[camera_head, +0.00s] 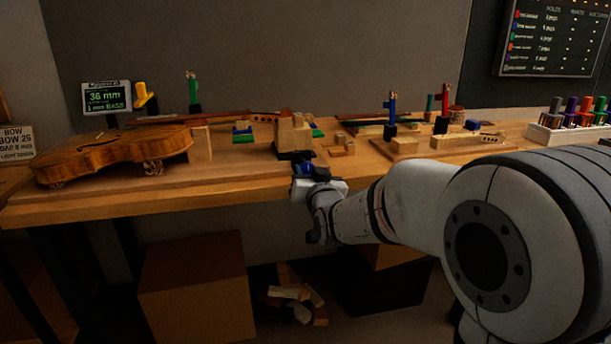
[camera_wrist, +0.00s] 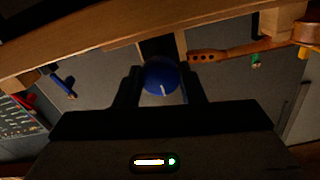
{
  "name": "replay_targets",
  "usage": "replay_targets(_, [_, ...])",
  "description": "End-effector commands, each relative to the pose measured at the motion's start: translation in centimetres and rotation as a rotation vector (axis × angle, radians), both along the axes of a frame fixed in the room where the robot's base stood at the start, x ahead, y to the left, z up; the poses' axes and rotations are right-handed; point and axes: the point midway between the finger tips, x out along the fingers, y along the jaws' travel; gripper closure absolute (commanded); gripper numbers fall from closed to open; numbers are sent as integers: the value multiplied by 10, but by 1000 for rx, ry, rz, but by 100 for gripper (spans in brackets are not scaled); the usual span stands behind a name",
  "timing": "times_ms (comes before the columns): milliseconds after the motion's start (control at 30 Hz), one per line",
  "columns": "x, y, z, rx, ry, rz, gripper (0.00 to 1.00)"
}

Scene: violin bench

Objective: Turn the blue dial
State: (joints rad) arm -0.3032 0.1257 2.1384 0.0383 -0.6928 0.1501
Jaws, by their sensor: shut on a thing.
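The blue dial (camera_wrist: 161,75) is a round blue knob with a short white mark on its face, pointing toward the lower part of the wrist view. My gripper (camera_wrist: 161,88) has one dark finger on each side of the dial and is shut on it. In the head view my gripper (camera_head: 305,172) is at the front edge of the bench, and a bit of the blue dial (camera_head: 303,169) shows there below a dark block. Much of the dial is hidden by my gripper in the head view.
A violin body (camera_head: 110,155) lies on the bench (camera_head: 180,205) at left. A wooden block (camera_head: 293,133) stands just behind my gripper. Several colored pegs stand in a white rack (camera_head: 560,135) at right. Boxes (camera_head: 195,275) sit under the bench.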

Motion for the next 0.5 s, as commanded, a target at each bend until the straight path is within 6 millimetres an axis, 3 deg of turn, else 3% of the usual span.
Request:
replay_targets(233, [0,1,-3,130,34,1,87])
replay_targets(500, [0,1,0,153,45,1,87])
